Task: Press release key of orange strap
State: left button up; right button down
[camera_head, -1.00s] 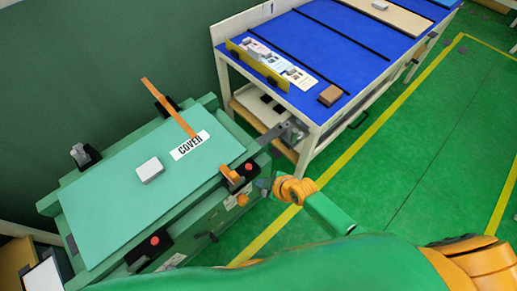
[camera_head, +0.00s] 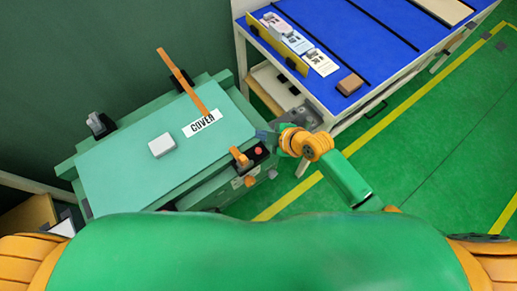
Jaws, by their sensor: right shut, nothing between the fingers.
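A green box with a pale green lid marked COVER (camera_head: 125,185) stands at left. A long orange strap (camera_head: 183,80) rises from a dark clip at the lid's back edge, its lower part lying over the lid. A short orange strap end (camera_head: 240,157) sits at a dark clip on the front right corner, with a red key (camera_head: 258,151) beside it. My right gripper (camera_head: 266,137) is shut and empty, just behind and right of that red key. I cannot tell whether it touches the clip. My left gripper is out of view.
A white block (camera_head: 161,145) lies on the lid. Another dark clip (camera_head: 100,125) with a grey lever is at the back left. A blue-topped table (camera_head: 370,60) with cards and a brown block (camera_head: 350,84) stands at right. Green floor is clear.

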jog(key=b, duration=0.7)
send_over(261, 153)
notch_tip(261, 153, down, 8)
jog(key=shift+d+r, duration=0.1)
jog(key=shift+r, duration=0.05)
jog(key=shift+w+f, duration=0.1)
jog(key=shift+f, duration=0.1)
dwell(1.1)
jog(key=shift+f+b, duration=0.35)
jog(key=shift+f, duration=0.05)
